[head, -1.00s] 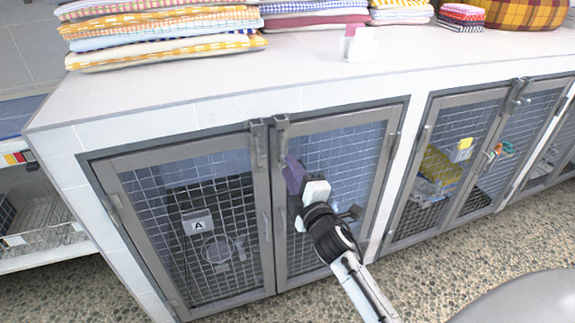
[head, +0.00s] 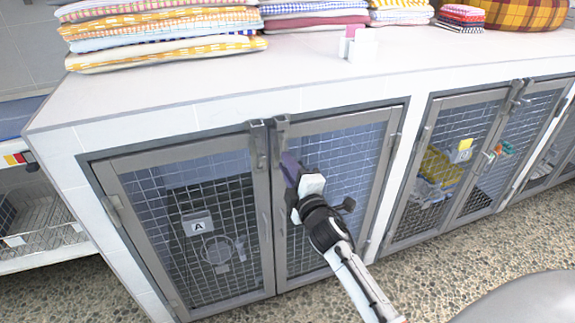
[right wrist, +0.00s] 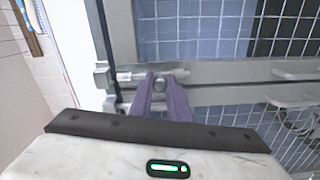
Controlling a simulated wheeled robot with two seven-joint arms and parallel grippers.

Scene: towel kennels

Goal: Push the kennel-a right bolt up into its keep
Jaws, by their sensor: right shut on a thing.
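Kennel-a has two grey-framed mesh doors; the left one carries an "A" tag (head: 198,226). The kennel-a right bolt (head: 281,128) is at the top inner corner of the right door (head: 330,200), beside the left door's bolt (head: 258,132). My right gripper (head: 290,165) is just below it in the head view. In the right wrist view its purple fingers (right wrist: 161,90) are shut on the knob (right wrist: 160,84) of the right bolt. The bolt's rod (right wrist: 130,76) runs left towards a bracket (right wrist: 103,76); how deep it sits there I cannot tell. My left gripper is not in view.
Folded towels (head: 160,35) and a small white-and-pink holder (head: 353,45) stand on the white counter (head: 200,85). Another kennel (head: 440,175) with a yellow tag is to the right. The speckled floor (head: 440,255) in front is clear.

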